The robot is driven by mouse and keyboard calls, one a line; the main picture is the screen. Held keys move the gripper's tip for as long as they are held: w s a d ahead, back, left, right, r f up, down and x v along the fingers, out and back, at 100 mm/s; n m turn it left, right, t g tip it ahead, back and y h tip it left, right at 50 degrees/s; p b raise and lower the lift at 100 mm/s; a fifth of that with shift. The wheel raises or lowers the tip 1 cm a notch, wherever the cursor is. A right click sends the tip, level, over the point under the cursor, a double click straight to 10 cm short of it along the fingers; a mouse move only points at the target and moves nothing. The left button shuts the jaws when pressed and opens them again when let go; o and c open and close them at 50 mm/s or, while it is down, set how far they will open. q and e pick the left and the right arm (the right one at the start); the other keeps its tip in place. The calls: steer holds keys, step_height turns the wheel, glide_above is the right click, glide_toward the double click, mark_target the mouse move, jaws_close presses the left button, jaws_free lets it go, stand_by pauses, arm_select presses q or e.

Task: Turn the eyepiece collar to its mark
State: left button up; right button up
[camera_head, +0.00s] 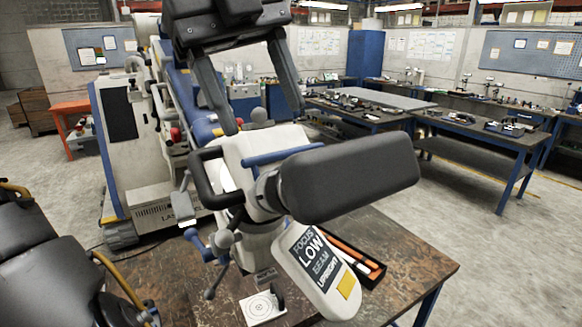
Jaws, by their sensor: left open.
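The microscope head (262,146) is white, with a blue bar across it, a dark loop handle and a large dark rounded block (345,178) on its right. A grey ring-like joint (268,190) sits where the block meets the head; I cannot tell whether it is the eyepiece collar, and I see no mark on it. My left gripper (265,122) comes down from the top edge with its two long dark fingers spread wide. It appears empty, its fingertips close to the white head; I cannot tell whether they touch. My right gripper is not in view.
A sign plate (316,268) reading LOW hangs over the brown table (415,262). An orange-handled tool lies in a dark tray (372,276); a small white dial card (262,306) lies at the front. The floor to the right is clear, with benches behind.

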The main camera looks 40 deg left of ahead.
mark_target(286, 167)
arm_select(q)
steer(key=p+x, duration=0.1)
steer(key=x, duration=0.7)
steer(key=shift+a, duration=0.1)
steer(key=shift+d+f, duration=0.2)
steer(key=shift+f, duration=0.2)
steer(key=shift+c, duration=0.3)
